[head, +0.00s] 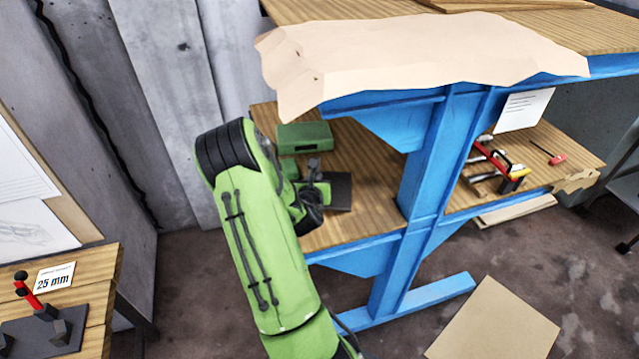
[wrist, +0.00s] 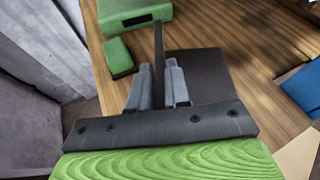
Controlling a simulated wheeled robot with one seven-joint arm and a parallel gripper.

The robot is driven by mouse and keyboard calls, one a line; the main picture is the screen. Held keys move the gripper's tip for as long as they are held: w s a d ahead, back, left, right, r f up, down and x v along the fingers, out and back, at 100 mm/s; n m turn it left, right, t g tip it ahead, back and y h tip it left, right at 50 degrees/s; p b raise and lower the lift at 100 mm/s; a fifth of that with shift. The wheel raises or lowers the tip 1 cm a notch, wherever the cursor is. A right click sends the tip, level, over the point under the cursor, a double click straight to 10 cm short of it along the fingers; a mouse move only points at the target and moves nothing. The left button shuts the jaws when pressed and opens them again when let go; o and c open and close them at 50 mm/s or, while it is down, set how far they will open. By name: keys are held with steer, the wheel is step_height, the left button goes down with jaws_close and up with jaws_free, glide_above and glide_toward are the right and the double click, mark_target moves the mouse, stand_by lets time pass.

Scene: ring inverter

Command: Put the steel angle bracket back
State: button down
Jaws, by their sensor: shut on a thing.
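My gripper (wrist: 160,85) is shut on the steel angle bracket (wrist: 158,45), whose dark, thin upright part shows edge-on between the two grey fingers in the wrist view. A dark flat plate (wrist: 208,72) lies just right of the fingers, over the wooden shelf. I cannot tell whether it is the bracket's other leg or a separate mat. In the head view my gripper (head: 315,172) is low over the left part of the lower shelf (head: 365,145), beside the dark plate (head: 339,190). My arm hides part of the bracket there.
A green box (head: 305,137) and a smaller green block (wrist: 117,55) stand close on the left. A blue frame post (head: 428,170) rises right of the gripper. The upper top, with brown paper (head: 420,55), overhangs the shelf. Red-handled tools (head: 492,160) lie farther right.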

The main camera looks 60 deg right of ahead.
step_height(320, 180, down, 5)
steer(key=b, duration=0.3)
steer(key=shift+d+f, duration=0.15)
steer(key=c, duration=1.1)
jaws_free()
steer(key=shift+a+f, duration=0.15)
steer(key=shift+a, duration=0.05)
